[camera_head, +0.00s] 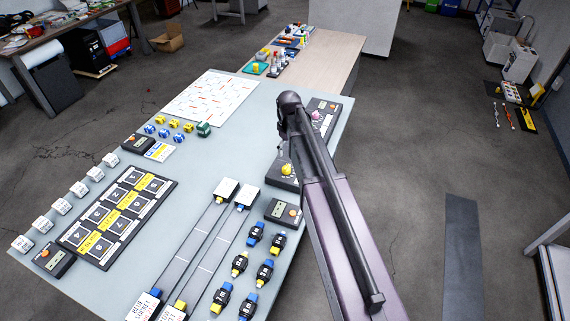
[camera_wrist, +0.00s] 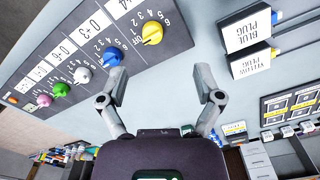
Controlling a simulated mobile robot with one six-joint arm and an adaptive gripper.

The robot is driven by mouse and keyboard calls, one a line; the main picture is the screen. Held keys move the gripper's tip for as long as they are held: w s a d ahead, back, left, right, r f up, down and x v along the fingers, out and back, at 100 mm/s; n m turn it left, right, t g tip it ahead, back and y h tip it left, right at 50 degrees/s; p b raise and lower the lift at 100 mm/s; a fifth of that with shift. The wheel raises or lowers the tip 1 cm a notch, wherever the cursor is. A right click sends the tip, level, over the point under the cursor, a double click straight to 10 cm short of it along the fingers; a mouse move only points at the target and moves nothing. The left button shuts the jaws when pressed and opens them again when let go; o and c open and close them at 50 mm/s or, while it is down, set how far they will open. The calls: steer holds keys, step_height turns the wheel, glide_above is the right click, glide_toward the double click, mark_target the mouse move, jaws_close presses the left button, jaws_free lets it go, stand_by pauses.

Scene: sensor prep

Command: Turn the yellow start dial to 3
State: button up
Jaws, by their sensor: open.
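The yellow start dial (camera_wrist: 152,33) is on a grey control panel (camera_wrist: 60,42), at the panel's end near the top of the wrist view. Printed numbers ring it; I cannot tell surely which one it points to. In the head view the yellow dial (camera_head: 287,169) shows just left of my arm, which covers part of the panel. My gripper (camera_wrist: 161,71) is open and empty, its two fingers spread wide below the yellow dial in the wrist picture. The left fingertip appears close to the blue dial (camera_wrist: 112,56); I cannot tell whether they touch.
White, green (camera_wrist: 61,90) and pink (camera_wrist: 43,100) dials line the same panel. In the head view, several small connectors lie on the table (camera_head: 205,172) beside the panel.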

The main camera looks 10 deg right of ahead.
mark_target(286, 166)
steer(key=w, duration=0.1)
steer(key=w+n, duration=0.1)
steer(key=w, duration=0.1)
steer(key=shift+w+r, duration=0.1)
steer(key=shift+r, duration=0.3)
steer(key=shift+f, duration=0.25)
step_height(286, 166, down, 13)
steer(key=b, duration=1.3)
steer(key=shift+f, duration=0.15)
steer(key=shift+c, duration=0.2)
steer(key=c, duration=1.1)
